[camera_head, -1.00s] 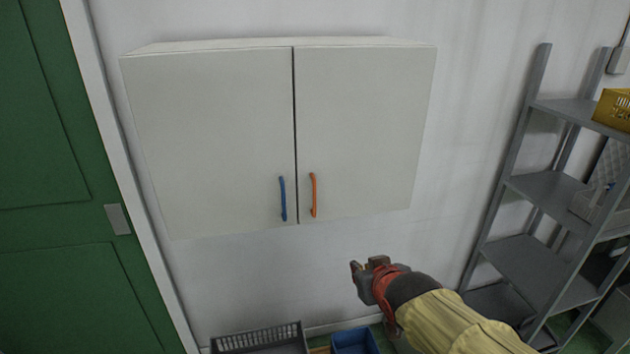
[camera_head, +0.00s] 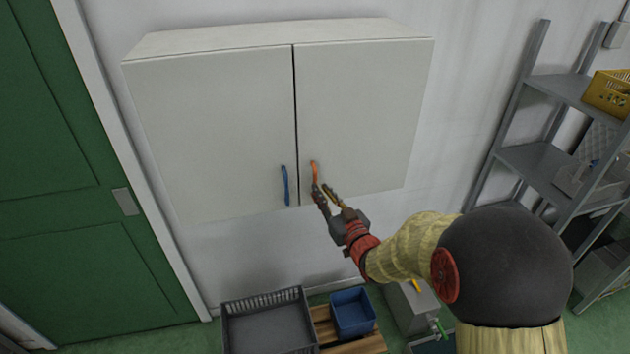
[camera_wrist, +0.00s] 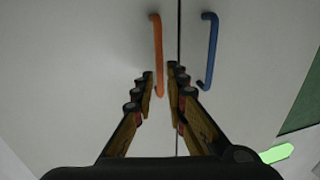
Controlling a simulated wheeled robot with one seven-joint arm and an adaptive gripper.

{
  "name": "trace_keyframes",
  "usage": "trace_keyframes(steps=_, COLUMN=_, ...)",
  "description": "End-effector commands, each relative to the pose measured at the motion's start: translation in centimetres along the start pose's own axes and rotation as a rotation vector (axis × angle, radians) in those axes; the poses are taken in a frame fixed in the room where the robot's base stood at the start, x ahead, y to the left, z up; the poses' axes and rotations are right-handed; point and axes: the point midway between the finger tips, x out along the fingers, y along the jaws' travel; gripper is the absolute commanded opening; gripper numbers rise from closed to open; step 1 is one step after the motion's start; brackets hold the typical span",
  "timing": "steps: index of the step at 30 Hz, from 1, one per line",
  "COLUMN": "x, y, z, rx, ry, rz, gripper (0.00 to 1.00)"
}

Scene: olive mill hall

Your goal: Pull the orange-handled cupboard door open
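The white wall cupboard (camera_head: 215,125) has two closed doors. The orange handle (camera_head: 314,170) is upright on the right door (camera_head: 365,110), near the middle seam. My gripper (camera_head: 323,188) is at the handle's lower end, with its fingers apart. In the wrist view the gripper (camera_wrist: 160,72) is open, and the lower part of the orange handle (camera_wrist: 157,45) shows between the fingertips. I cannot tell whether either finger touches it. The handle's lower end is partly hidden by the gripper in the head view.
The blue handle (camera_head: 285,185) sits close beside, on the left door. A grey shelf rack (camera_head: 545,160) stands at the right, and a green door (camera_head: 60,180) at the left. Below are a grey crate (camera_head: 265,300) and a blue bin (camera_head: 352,313) on a pallet.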

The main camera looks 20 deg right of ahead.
Motion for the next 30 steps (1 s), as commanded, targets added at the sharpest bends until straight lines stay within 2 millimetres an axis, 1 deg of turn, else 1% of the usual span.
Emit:
trace_keyframes(steps=1, x=0.9, y=0.0, z=0.0, rx=0.000, ry=0.000, rz=-0.002, gripper=0.14)
trace_keyframes(steps=6, x=3.4, y=0.0, z=0.0, rx=0.000, ry=0.000, rz=-0.001, gripper=0.14)
trace_keyframes(steps=9, x=4.4, y=0.0, z=0.0, rx=0.000, ry=-0.001, rz=0.000, gripper=0.14)
trace_keyframes(steps=12, x=5.0, y=0.0, z=0.0, rx=-0.001, ry=0.000, rz=0.000, gripper=0.14)
trace_keyframes(steps=21, x=5.2, y=0.0, z=0.0, rx=-0.001, ry=-0.001, rz=0.001, gripper=0.14)
trace_keyframes(steps=28, x=5.2, y=0.0, z=0.0, rx=-0.001, ry=-0.001, rz=0.001, gripper=0.01)
trace_keyframes(steps=30, x=5.2, y=0.0, z=0.0, rx=-0.001, ry=-0.001, rz=0.001, gripper=0.00)
